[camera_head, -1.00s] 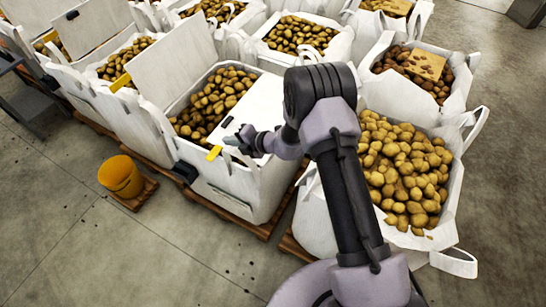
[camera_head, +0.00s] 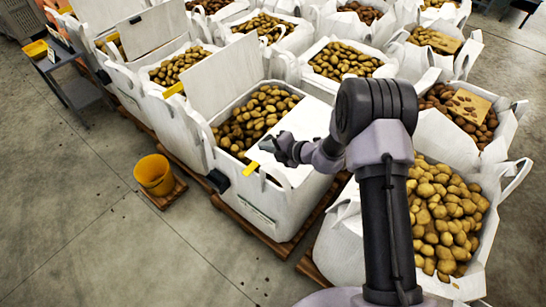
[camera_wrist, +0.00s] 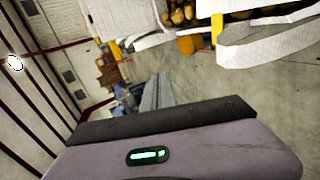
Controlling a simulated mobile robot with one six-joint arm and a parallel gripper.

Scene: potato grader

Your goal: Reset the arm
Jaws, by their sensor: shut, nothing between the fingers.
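My gripper (camera_head: 268,146) shows in the head view at the end of my bent arm, above the front edge of a white bag of potatoes (camera_head: 216,160). It is small there, shut, with nothing held.
Rows of white bags with potatoes stand on wooden pallets (camera_head: 282,247) around my arm. A yellow tag (camera_head: 251,168) sits on the nearest bag's edge. A yellow bucket (camera_head: 154,178) stands on the left, and a dark table (camera_head: 80,92) is farther back. The floor at lower left is clear.

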